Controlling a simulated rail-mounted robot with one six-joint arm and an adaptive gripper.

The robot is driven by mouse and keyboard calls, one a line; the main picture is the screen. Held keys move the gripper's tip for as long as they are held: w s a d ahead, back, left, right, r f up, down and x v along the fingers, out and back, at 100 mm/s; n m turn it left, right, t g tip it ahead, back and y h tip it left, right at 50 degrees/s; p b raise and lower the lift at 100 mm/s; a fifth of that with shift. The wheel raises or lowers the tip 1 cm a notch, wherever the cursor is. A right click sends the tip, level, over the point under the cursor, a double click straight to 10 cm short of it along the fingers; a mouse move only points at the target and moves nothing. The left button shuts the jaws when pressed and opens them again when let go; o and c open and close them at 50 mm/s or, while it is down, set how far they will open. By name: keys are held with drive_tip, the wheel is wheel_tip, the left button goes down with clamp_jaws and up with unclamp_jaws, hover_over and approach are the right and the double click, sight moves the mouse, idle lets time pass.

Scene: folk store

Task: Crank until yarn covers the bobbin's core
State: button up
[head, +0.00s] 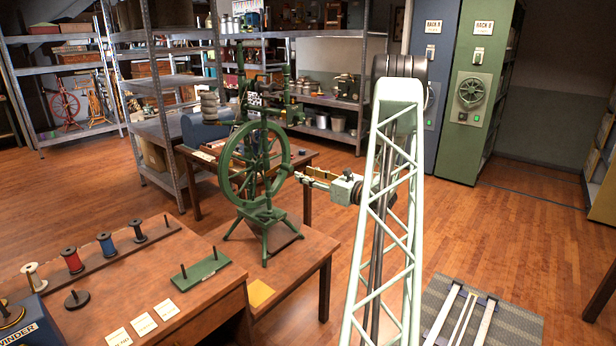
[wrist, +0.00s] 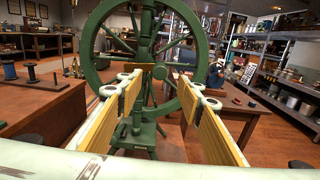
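A green spinning wheel (head: 254,170) with spokes stands on a small wooden table. It also fills the middle of the wrist view (wrist: 148,60). My gripper (head: 304,178) is just right of the wheel in the head view, at about hub height. In the wrist view my gripper (wrist: 152,82) is open, its two wood-coloured pads apart, with the wheel beyond them. I cannot tell whether a fingertip touches the wheel. A blue winder (head: 32,330) is cut off at the bottom left corner; its crank is not visible. White (head: 35,277), red (head: 72,260) and blue (head: 106,245) bobbins stand on a rack.
The wooden bench (head: 165,262) also holds a green plate with two pegs (head: 201,273) and several paper labels (head: 143,323). Metal shelving (head: 150,100) stands behind. A grey mat with rails (head: 480,315) lies on the floor at the right. Open floor lies beyond.

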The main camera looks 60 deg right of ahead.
sight(292, 169)
drive_tip(key=shift+w+d+p, duration=0.15)
drive_tip(key=shift+w+d, duration=0.15)
drive_tip(key=shift+w, duration=1.3)
drive_tip(key=shift+w+d+p, duration=0.1)
drive_tip(key=shift+w+d, duration=0.2)
drive_tip(key=shift+w, duration=1.3)
drive_tip(key=shift+w+d+p, duration=0.15)
drive_tip(key=shift+w+d, duration=0.15)
drive_tip(key=shift+w, duration=1.3)
drive_tip(key=shift+w, duration=0.2)
drive_tip(key=c, duration=0.8)
drive_tip(key=shift+o, duration=0.6)
drive_tip(key=shift+c, duration=1)
